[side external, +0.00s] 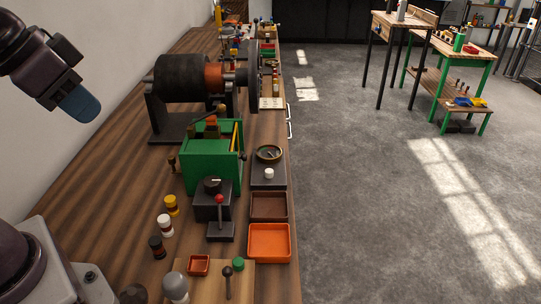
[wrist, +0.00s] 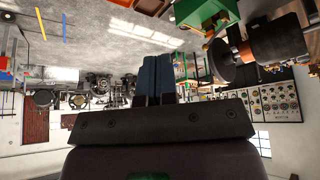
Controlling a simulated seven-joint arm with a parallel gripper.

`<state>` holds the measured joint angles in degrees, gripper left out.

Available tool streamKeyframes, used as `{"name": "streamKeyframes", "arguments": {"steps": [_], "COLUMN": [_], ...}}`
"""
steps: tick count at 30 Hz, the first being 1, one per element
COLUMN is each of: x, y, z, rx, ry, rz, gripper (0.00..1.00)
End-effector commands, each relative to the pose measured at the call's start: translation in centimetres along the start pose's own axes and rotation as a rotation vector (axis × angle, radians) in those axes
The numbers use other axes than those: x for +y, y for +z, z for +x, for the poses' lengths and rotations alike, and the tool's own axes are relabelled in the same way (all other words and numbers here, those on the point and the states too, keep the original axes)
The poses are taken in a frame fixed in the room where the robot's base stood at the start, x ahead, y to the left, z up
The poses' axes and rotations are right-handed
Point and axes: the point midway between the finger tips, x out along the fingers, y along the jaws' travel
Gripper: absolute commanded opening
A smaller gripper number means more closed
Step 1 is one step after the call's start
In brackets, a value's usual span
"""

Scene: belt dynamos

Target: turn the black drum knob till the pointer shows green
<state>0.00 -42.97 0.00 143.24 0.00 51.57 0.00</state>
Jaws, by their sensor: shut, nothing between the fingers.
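The black drum knob (side external: 212,185) sits on top of a dark box (side external: 210,208) in front of the green case, with a small pale mark on it. A round brass-rimmed dial (side external: 269,153) lies on a dark base to its right; its pointer and any colours are too small to read. My gripper (side external: 80,105) is at the upper left in the side view, high above the bench and well apart from the knob. In the wrist view its two blue fingers (wrist: 155,80) are together and empty. The knob cannot be made out in the wrist view.
The green case (side external: 212,165) and belt dynamo (side external: 185,80) stand behind the knob. A red-topped lever (side external: 220,199) rises close in front of it. An orange tray (side external: 269,243), a brown tray (side external: 269,207) and several small pegs surround it. The bench's left side is clear.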

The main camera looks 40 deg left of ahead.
Motion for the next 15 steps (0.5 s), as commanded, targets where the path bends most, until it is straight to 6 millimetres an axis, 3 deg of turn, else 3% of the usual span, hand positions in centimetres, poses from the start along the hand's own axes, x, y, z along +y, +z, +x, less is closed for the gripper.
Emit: {"name": "streamKeyframes", "arguments": {"steps": [11,15], "x": [0.00,-0.27], "y": [0.00,0.06], "z": [0.00,0.31], "rx": [0.000,-0.015], "ry": [0.000,-0.007], "rz": [0.000,-0.012], "gripper": [0.00,0.28]}}
